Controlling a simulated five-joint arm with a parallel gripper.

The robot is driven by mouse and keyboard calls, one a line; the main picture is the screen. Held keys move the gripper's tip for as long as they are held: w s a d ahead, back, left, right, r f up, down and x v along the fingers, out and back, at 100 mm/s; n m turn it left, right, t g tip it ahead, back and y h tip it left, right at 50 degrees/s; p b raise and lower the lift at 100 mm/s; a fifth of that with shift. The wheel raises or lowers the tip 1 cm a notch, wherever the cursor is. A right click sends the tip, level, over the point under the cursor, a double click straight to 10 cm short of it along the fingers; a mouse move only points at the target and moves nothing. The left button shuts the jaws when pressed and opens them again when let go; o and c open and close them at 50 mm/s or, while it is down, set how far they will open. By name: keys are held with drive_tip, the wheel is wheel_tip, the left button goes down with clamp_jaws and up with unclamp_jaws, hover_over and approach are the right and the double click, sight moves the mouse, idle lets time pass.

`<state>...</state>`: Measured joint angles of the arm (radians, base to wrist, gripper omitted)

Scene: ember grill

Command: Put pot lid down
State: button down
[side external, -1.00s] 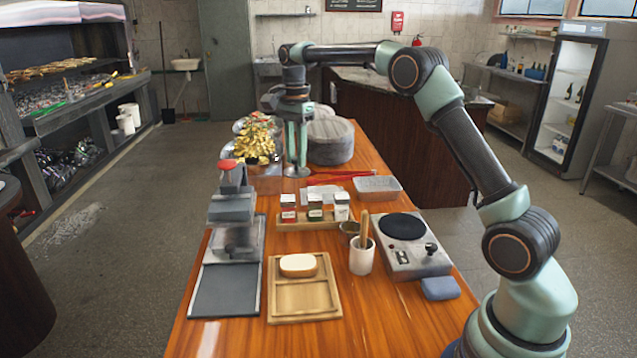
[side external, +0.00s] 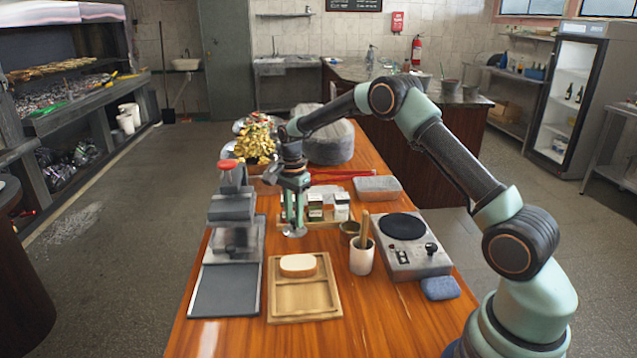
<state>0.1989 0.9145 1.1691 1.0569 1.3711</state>
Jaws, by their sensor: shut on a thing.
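My gripper (side external: 294,218) points straight down over the middle of the wooden table (side external: 397,312). It is shut on a small round metallic lid (side external: 295,233), which hangs level below the fingertips. The lid shows in front of the spice rack's left end, just beyond the wooden board. From this angle I cannot tell whether it touches anything beneath. The gripper hides the left part of the rack.
A rack with small jars (side external: 316,208) is close to the gripper. A white cup with a pestle (side external: 361,258), a small brown bowl (side external: 349,230) and a hot plate (side external: 416,262) stand to the right. A wooden board with a pale block (side external: 298,265) lies in front, and a press (side external: 232,208) stands left.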

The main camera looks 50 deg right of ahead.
sight(295, 229)
drive_tip(key=shift+f, duration=1.95)
drive_tip(key=shift+f, duration=0.15)
drive_tip(key=c, duration=0.7)
unclamp_jaws()
